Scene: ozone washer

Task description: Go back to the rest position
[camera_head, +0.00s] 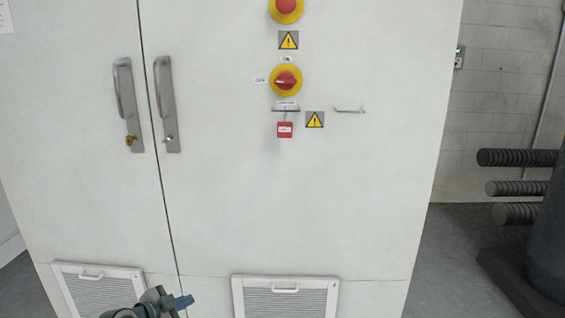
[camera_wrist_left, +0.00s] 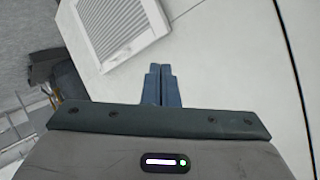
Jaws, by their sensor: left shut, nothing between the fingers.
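My left gripper (camera_head: 184,302) is low in the head view, in front of the lower part of the white cabinet (camera_head: 230,210). In the left wrist view its two blue fingers (camera_wrist_left: 161,70) are together, with nothing between them. Behind the fingers lie the cabinet's pale surface and a louvred vent (camera_wrist_left: 115,30). I cannot tell whether the fingers touch the cabinet. My right gripper is in neither view.
The cabinet has two door handles (camera_head: 166,105), a red rotary switch (camera_head: 286,80) on yellow, a red padlock (camera_head: 285,130) and low vents (camera_head: 285,299). Grey floor (camera_head: 450,260) shows beside the cabinet.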

